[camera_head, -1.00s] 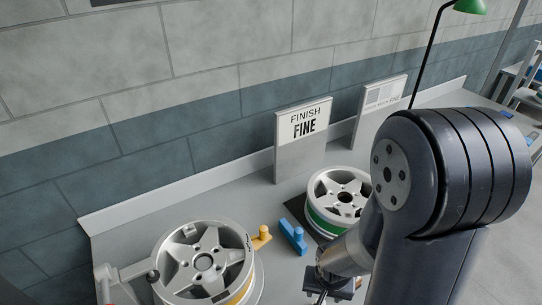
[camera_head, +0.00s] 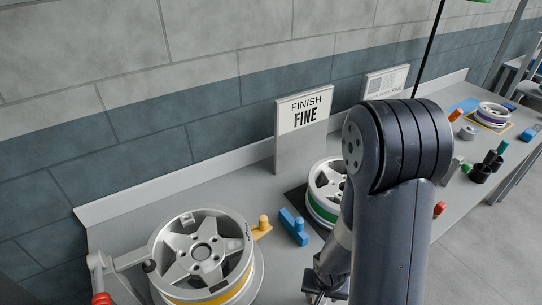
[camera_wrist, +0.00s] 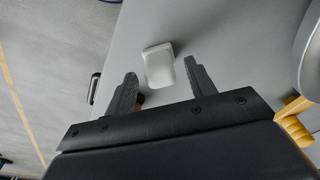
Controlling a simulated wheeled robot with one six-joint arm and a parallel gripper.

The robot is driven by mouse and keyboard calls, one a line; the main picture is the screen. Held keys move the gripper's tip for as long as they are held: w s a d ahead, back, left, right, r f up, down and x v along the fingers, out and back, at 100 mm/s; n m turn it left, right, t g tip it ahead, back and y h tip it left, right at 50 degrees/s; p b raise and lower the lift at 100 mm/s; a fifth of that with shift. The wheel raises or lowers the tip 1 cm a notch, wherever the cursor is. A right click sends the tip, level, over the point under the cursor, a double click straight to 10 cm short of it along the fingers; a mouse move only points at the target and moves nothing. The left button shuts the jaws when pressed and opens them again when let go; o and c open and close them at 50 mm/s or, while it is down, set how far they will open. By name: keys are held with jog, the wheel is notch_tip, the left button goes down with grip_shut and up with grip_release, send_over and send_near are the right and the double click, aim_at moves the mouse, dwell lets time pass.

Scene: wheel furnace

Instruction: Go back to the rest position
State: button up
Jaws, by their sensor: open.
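My gripper (camera_wrist: 163,88) is open in the wrist view, with its two dark fingers apart. A small white block (camera_wrist: 158,66) lies on the grey bench just beyond and between the fingertips; I see nothing held. In the head view my gripper is low in the picture beside my arm, and its fingertips are hard to make out. A wheel with a yellow band (camera_head: 205,255) stands to its left. A wheel with a green band (camera_head: 322,205) stands behind it, partly hidden by my arm.
A blue block (camera_head: 294,227) and a yellow piece (camera_head: 262,228) stand between the wheels. A "FINISH FINE" sign (camera_head: 303,125) stands by the wall. Further right are a wheel with a purple band (camera_head: 493,115) and dark holders (camera_head: 482,172). Open floor (camera_head: 490,255) lies beyond the bench's edge.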

notch_tip(320, 180, down, 2)
jog(key=shift+b, duration=0.4)
notch_tip(320, 180, up, 11)
jog(key=p, duration=0.5)
jog(key=shift+w+p, duration=0.1)
jog(key=shift+p, duration=0.3)
jog(key=w+f+n+b, duration=0.2)
jog(key=w+n, duration=0.1)
jog(key=w, duration=1.2)
jog(key=a+r+n, duration=0.1)
jog(key=a+r, duration=0.6)
jog(key=a, duration=0.5)
jog(key=shift+a+y, duration=0.3)
